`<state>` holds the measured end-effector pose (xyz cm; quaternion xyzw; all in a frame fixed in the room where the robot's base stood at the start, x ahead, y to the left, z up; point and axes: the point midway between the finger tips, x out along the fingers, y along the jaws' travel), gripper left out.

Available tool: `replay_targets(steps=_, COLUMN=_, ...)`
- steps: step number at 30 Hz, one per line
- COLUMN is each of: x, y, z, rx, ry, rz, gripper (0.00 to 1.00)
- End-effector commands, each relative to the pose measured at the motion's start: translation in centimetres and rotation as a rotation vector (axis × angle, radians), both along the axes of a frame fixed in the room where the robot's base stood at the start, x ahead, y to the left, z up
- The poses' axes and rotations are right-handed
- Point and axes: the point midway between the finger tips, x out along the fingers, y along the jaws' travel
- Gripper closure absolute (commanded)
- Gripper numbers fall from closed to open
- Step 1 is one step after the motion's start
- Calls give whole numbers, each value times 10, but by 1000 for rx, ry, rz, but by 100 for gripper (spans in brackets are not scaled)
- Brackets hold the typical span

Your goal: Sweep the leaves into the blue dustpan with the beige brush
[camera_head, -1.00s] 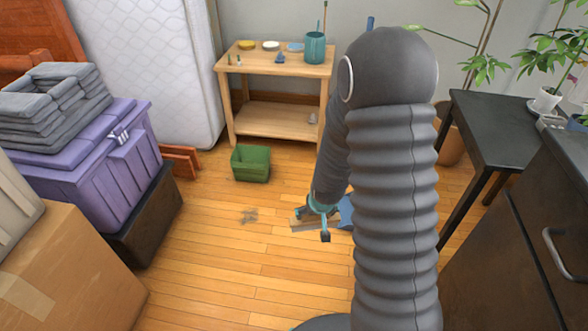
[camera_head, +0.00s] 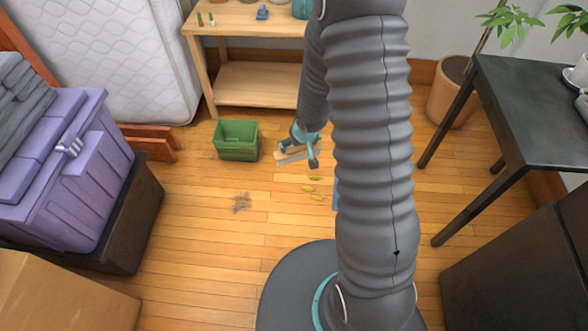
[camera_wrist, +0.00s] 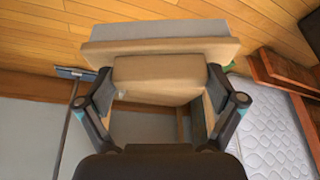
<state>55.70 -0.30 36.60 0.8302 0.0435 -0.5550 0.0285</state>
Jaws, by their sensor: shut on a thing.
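My gripper (camera_head: 304,148) is shut on the beige brush (camera_head: 291,156), just right of the green bin in the head view. In the wrist view, the brush (camera_wrist: 160,78) sits between the two fingers, with its grey bristle edge at the top. I cannot tell whether the bristles touch the floor. Several yellow-green leaves (camera_head: 313,184) lie on the floor, nearer to me than the brush. The blue dustpan (camera_head: 336,195) lies just right of the leaves; only a sliver shows, the rest hidden behind my arm.
A green bin (camera_head: 236,142) stands left of the brush. A brown scraggly pile (camera_head: 241,202) lies on the open floor. A wooden shelf table (camera_head: 255,85) is behind, a black table (camera_head: 530,115) at right, purple bins (camera_head: 75,165) at left.

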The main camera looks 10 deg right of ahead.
Motion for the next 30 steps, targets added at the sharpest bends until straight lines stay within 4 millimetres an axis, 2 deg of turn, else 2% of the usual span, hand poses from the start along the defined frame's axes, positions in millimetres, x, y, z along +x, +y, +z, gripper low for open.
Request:
replay_targets(steps=8, x=27, y=-3, z=-24, rx=0, ry=2, rz=148, gripper=49)
replay_targets(steps=11, x=40, y=-3, z=-40, rx=1, ry=3, rz=238, gripper=49)
replay_targets(steps=15, x=60, y=-1, z=-77, rx=2, ry=5, rz=430, gripper=49)
replay_targets(steps=18, x=67, y=1, z=-108, rx=2, ry=5, rz=582, gripper=49)
replay_targets(steps=24, x=62, y=4, z=-168, rx=3, ry=2, rz=864, gripper=49)
replay_targets(steps=27, x=54, y=4, z=-190, rx=2, ry=1, rz=967, gripper=49)
replay_targets(steps=30, x=48, y=3, z=-205, rx=1, ry=-2, rz=1037, gripper=49)
